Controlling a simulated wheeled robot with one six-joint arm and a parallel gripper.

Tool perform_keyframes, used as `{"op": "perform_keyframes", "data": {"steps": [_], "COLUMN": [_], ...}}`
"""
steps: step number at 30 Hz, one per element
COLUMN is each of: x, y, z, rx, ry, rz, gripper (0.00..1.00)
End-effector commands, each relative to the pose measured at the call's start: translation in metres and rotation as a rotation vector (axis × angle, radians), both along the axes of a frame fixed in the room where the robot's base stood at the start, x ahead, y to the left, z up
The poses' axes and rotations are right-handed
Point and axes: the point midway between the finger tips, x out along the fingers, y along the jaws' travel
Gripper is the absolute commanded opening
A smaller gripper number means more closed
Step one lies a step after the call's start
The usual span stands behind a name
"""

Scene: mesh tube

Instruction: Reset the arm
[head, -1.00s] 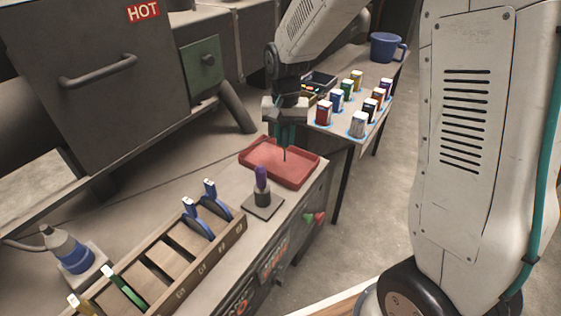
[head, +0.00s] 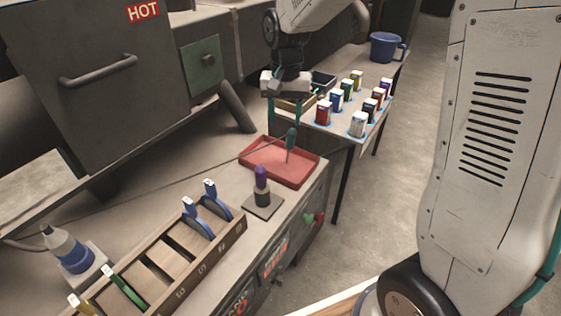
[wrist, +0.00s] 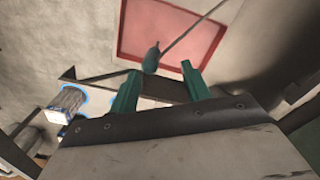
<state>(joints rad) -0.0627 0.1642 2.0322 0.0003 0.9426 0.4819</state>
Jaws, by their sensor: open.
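My gripper (head: 284,124) is open, raised above the far side of the red tray (head: 252,159) in the head view. In the wrist view its two teal fingers (wrist: 160,69) are spread with nothing between them. A tool with a dark teal handle (head: 292,137) and a thin shaft shows over the tray, handle up and shaft down. The tool also shows in the wrist view (wrist: 152,58), beyond the fingertips and apart from them. I cannot tell whether its shaft touches the tray floor.
A purple-topped piece (head: 261,178) stands on a small plate nearer than the tray. A wooden rack (head: 172,262) holds blue and green tools. Several small containers and a blue mug (head: 384,46) stand on the side table. A furnace marked HOT (head: 95,90) is at the left.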

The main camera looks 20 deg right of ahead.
Motion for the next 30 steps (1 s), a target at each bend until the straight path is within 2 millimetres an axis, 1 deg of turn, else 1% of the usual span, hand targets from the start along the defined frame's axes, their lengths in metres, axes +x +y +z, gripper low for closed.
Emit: {"op": "perform_keyframes", "data": {"steps": [3, 6, 15, 19, 20, 21, 22, 29, 30], "x": [0.000, 0.000, 0.000, -0.005, -0.011, -0.021, -0.031, -0.109, -0.124], "y": [0.000, 0.000, 0.000, 0.000, -0.001, -0.001, -0.002, -0.011, -0.013], "z": [0.010, 0.013, 0.013, 0.011, 0.007, 0.003, 0.003, 0.031, 0.036], "rx": [0.000, 0.000, -0.001, -0.001, -0.002, -0.001, 0.000, 0.007, 0.008], "ry": [0.000, 0.000, 0.001, 0.020, 0.040, 0.066, 0.083, 0.118, 0.118], "rz": [0.000, 0.000, 0.001, 0.048, 0.070, 0.099, 0.122, 0.266, 0.287], "gripper": [0.47, 0.47, 0.47, 0.47, 0.47, 0.47, 0.47, 0.47, 0.47]}}
